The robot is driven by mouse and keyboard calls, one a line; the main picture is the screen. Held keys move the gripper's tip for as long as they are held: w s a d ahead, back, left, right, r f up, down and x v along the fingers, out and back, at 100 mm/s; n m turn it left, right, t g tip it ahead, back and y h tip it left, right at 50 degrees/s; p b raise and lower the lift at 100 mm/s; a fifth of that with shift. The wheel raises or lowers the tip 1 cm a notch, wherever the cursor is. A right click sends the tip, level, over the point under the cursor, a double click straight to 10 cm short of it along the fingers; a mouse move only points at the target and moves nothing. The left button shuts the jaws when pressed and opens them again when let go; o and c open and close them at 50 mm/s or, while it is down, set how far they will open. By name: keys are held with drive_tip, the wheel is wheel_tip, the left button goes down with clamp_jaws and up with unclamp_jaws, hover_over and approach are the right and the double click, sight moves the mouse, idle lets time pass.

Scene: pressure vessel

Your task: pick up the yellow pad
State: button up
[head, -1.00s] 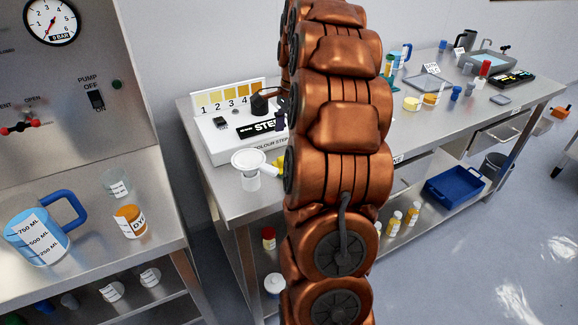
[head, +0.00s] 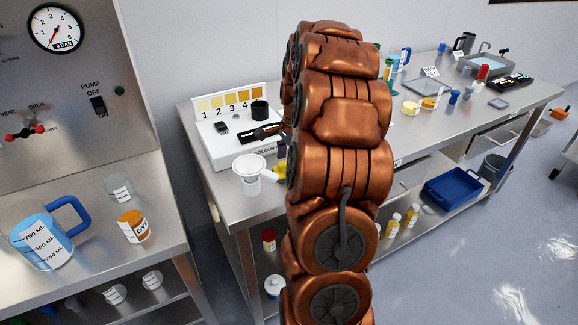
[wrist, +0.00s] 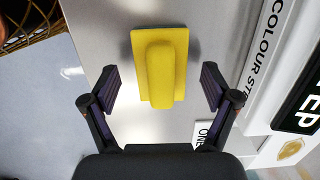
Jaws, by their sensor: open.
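The yellow pad is a flat yellow slab with a raised rounded grip on top; it lies on the steel bench in the wrist view (wrist: 178,45). My gripper (wrist: 162,88) is open and empty, one dark finger on each side of the pad's near part, with gaps on both sides. I cannot tell how far above the bench the fingertips are. In the head view a bit of yellow (head: 281,169) shows beside my arm, which hides the rest.
The white colour-station box (head: 217,148) stands close beside the pad. A white-topped cup (head: 250,172) stands near the bench's front edge.

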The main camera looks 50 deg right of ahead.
drive_tip(key=shift+f, duration=0.35)
drive_tip(key=shift+c, duration=0.3)
drive_tip(key=c, duration=1.2)
